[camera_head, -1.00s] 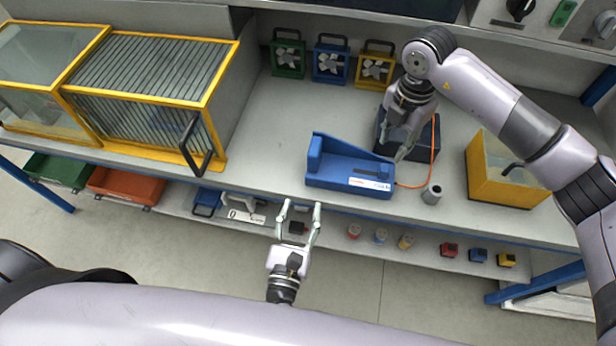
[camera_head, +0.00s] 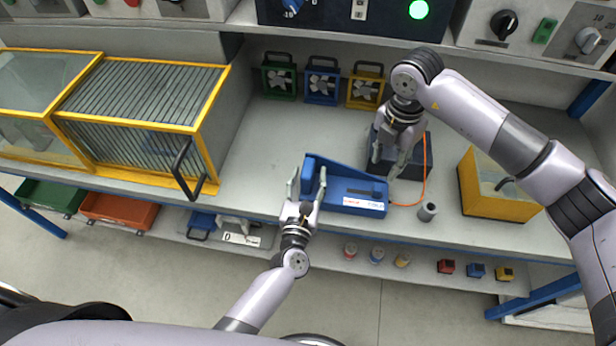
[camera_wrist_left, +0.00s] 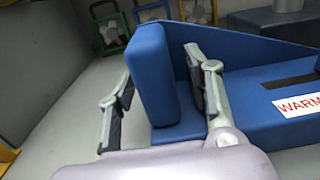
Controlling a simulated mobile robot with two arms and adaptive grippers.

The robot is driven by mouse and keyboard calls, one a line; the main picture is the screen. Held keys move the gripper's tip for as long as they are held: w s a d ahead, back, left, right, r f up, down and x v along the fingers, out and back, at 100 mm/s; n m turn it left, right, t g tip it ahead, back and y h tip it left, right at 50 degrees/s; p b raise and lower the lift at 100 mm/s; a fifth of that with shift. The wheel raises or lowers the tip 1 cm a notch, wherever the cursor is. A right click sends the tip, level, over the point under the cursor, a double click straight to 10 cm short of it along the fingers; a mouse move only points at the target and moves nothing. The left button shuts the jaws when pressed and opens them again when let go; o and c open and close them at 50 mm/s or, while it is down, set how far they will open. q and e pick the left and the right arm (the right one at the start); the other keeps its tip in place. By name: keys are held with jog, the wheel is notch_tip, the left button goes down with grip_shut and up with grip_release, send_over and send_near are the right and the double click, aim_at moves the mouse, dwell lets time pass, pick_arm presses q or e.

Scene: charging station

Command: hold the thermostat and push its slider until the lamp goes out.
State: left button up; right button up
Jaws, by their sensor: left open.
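The thermostat (camera_head: 345,197) is a blue housing on the bench with an upright blue block at its left end and a label along its front. In the left wrist view, the label reads "WARM" on the thermostat (camera_wrist_left: 255,110), beside a dark slot. My left gripper (camera_head: 308,174) is open, its fingers on either side of the upright block; firm contact is not clear. My right gripper (camera_head: 390,160) has its fingers apart just behind the housing, by a dark box (camera_head: 418,160). A lamp (camera_head: 419,9) glows green on the upper panel.
An orange cable (camera_head: 424,170) runs beside the dark box near a small grey cup (camera_head: 427,211). A yellow bin (camera_head: 485,190) stands right, a yellow-framed cabinet (camera_head: 135,120) left. Several small fans (camera_head: 322,83) line the back. The bench between cabinet and thermostat is clear.

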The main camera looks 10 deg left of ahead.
pick_arm(q)
grip_shut()
dwell(0.7)
pick_arm(e)
jog(key=shift+d+f+n, duration=0.1)
jog(key=shift+d+n, duration=0.05)
jog(key=shift+n, duration=0.15)
jog(key=c, duration=0.3)
jog(key=shift+d+f+n, duration=0.35)
jog(key=shift+d+n, duration=0.2)
jog(key=shift+n, duration=0.55)
jog(key=shift+c, duration=1.3)
jog(key=n, duration=0.1)
jog(key=d+n, duration=0.1)
jog(key=shift+f+n, duration=0.3)
grip_shut()
jog(key=shift+d+f+n, duration=0.15)
jog(key=shift+f+n, duration=0.2)
jog(key=shift+f, duration=1.25)
jog(key=shift+d+f+n, duration=0.1)
jog(key=shift+f+n, duration=0.2)
jog(key=shift+f, duration=1.3)
jog(key=shift+d+f+n, duration=0.15)
jog(key=shift+f+n, duration=0.2)
jog(key=shift+f, duration=1.25)
